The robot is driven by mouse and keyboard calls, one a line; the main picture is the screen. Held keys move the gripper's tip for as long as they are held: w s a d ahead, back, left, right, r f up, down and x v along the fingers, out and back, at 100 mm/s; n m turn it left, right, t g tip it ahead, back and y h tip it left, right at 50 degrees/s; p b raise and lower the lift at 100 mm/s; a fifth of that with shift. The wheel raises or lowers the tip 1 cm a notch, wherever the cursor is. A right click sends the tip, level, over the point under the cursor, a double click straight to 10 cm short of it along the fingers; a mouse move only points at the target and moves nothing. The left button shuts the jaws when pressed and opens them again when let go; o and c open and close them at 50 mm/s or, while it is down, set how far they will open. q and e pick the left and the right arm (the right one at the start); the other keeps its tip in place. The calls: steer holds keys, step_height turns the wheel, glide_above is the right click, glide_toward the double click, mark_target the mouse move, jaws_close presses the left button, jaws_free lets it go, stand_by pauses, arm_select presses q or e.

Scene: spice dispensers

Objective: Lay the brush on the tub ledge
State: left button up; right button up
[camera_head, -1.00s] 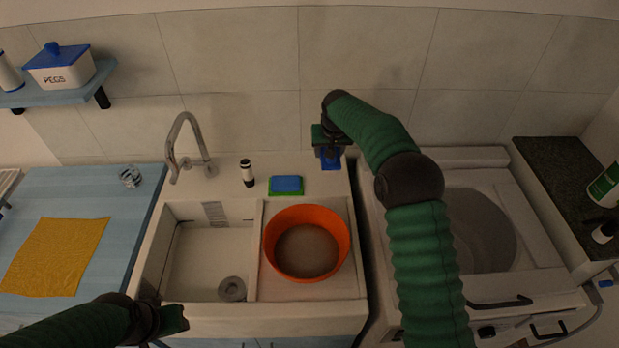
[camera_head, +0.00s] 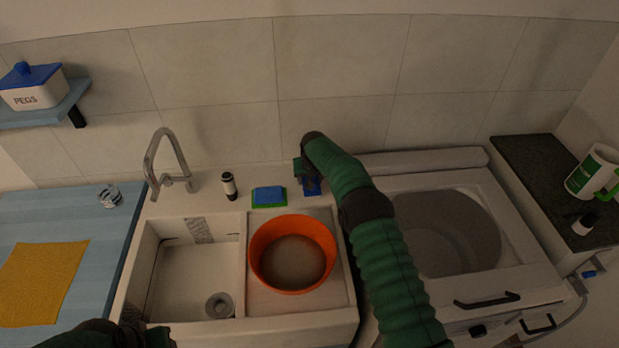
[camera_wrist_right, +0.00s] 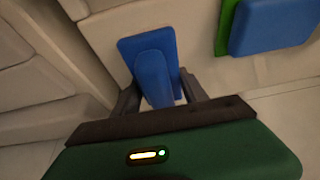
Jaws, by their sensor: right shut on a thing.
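The blue brush (camera_head: 312,186) is in my right gripper (camera_head: 307,178) at the right end of the pale ledge (camera_head: 205,190) behind the sink tub. In the right wrist view the brush (camera_wrist_right: 148,48) sits between the two fingers of my right gripper (camera_wrist_right: 160,95), its blue handle towards me. I cannot tell whether the brush touches the ledge. My left gripper (camera_head: 155,337) is at the bottom left edge, in front of the sink, mostly cut off; its jaws are unclear.
A blue-and-green sponge (camera_head: 269,196) and a small dark-and-white bottle (camera_head: 229,186) stand on the ledge left of the brush. An orange basin (camera_head: 262,272) sits in the right sink half. A tap (camera_head: 165,160) rises at left, an open washer (camera_head: 480,270) is at right.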

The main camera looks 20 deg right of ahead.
steer(key=shift+f, duration=0.1)
steer(key=o, duration=1.4)
steer(key=shift+r, duration=0.5)
steer(key=b+v, duration=0.1)
steer(key=v, duration=1)
steer(key=shift+s+a, duration=0.15)
steer(key=shift+s, duration=0.05)
